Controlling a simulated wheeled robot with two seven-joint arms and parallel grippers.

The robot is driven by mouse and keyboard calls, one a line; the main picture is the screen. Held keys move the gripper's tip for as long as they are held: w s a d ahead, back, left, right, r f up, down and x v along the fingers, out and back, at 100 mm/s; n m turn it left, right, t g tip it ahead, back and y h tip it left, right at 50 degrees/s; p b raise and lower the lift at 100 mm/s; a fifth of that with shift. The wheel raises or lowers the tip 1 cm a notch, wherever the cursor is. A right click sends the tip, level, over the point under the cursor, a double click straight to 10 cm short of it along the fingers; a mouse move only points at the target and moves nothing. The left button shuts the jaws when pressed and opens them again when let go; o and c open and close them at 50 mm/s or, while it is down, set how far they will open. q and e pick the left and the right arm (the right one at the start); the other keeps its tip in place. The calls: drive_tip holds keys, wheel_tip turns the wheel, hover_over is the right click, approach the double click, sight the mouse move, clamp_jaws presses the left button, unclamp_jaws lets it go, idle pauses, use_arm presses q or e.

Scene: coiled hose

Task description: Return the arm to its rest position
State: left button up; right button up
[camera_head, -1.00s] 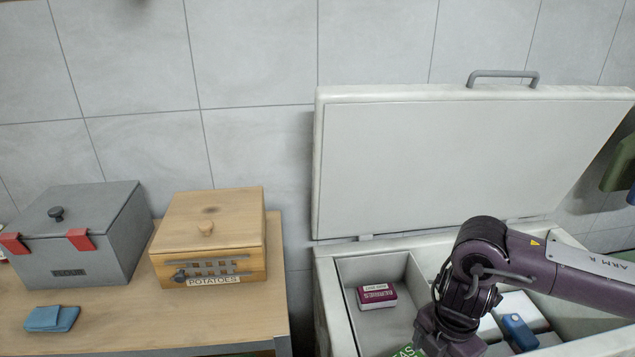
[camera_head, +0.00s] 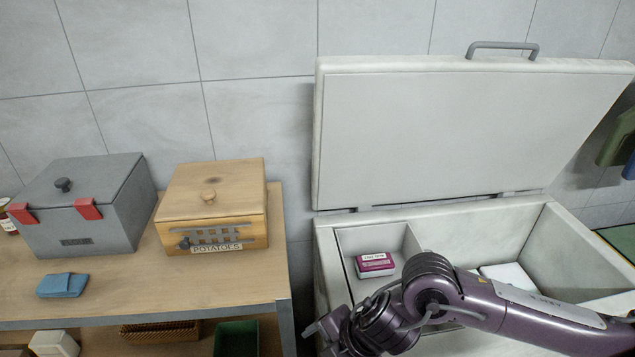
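My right arm (camera_head: 430,297) comes in from the right and reaches across the open white chest (camera_head: 325,275). My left gripper is not in view. Inside the chest, a small magenta box (camera_head: 375,264) lies in the left compartment. A white package (camera_head: 508,277) lies behind my arm, partly covered by it.
The chest's lid (camera_head: 470,135) stands open against the tiled wall. A green bin (camera_head: 237,339) sits below. Green and blue items hang at far right.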

drive_tip(key=a+r+m+t+y, duration=0.4)
drive_tip(key=a+r+m+t, duration=0.1)
drive_tip(key=a+r+m, duration=0.35)
drive_tip(key=s+d+f+m+h, duration=0.1)
drive_tip(key=d+f+m+h, duration=0.25)
drive_tip(key=d+m, duration=0.45)
drive_tip(key=s+d+f+m+h, duration=0.1)
drive_tip(key=d+f+m+h, duration=0.25)
drive_tip(key=d, duration=0.75)
drive_tip(key=s+d+f+m+g+h, duration=0.2)
drive_tip(key=s+d+f+m+g, duration=0.2)
drive_tip(key=s+d, duration=0.35)
wheel_tip(320, 180, down, 31)
drive_tip(key=g+b, duration=0.1)
drive_tip(key=b, duration=0.1)
drive_tip(key=s+d+f+g+b, duration=0.1)
drive_tip(key=s+d+f+b, duration=0.1)
drive_tip(key=s+f, duration=1.9)
drive_tip(key=shift+d, duration=0.65)
